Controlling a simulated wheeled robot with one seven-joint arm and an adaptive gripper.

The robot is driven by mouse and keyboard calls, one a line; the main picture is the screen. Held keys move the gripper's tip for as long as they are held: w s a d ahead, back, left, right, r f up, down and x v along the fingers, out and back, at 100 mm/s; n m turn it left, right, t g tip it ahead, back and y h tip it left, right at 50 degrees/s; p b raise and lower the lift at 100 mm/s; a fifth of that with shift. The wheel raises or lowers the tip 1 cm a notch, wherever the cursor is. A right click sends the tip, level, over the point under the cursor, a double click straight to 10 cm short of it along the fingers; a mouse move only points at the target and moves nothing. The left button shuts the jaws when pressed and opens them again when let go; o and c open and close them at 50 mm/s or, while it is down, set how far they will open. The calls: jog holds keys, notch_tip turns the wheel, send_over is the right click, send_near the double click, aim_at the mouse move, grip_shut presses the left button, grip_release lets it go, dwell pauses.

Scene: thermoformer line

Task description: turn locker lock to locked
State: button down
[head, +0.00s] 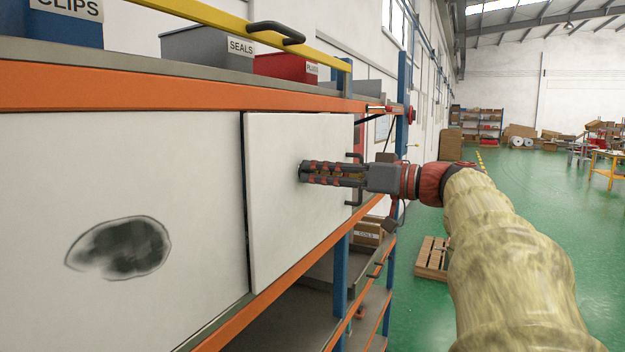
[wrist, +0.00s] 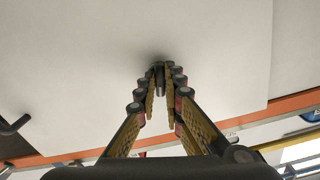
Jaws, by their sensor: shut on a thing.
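The locker door is a plain white panel (head: 275,200) on the shelving, and it fills much of the wrist view (wrist: 70,60). My gripper (head: 303,172) reaches to the door from the right, its fingers pointing at the panel. In the wrist view the fingertips (wrist: 159,72) are closed around a small dark lock knob (wrist: 160,80) on the door. The knob is mostly hidden between the fingers, and in the head view the fingers cover it. I see no marking that tells how the lock is turned.
A black bar handle (head: 356,157) is near the door's right edge, close to my gripper; it also shows in the wrist view (wrist: 12,128). A white panel with a dark smudge (head: 118,247) is left of the door. Bins labelled SEALS (head: 205,47) stand above. Green floor (head: 410,310) lies right.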

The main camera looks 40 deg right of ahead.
jog(key=shift+f+n+b, duration=0.15)
jog(key=shift+n+b, duration=0.65)
jog(key=shift+b, duration=0.75)
jog(key=c, duration=1.8)
grip_release()
jog(key=shift+n, duration=0.3)
jog(key=shift+c, duration=0.2)
jog(key=v, duration=1.2)
jog(key=shift+d, duration=0.1)
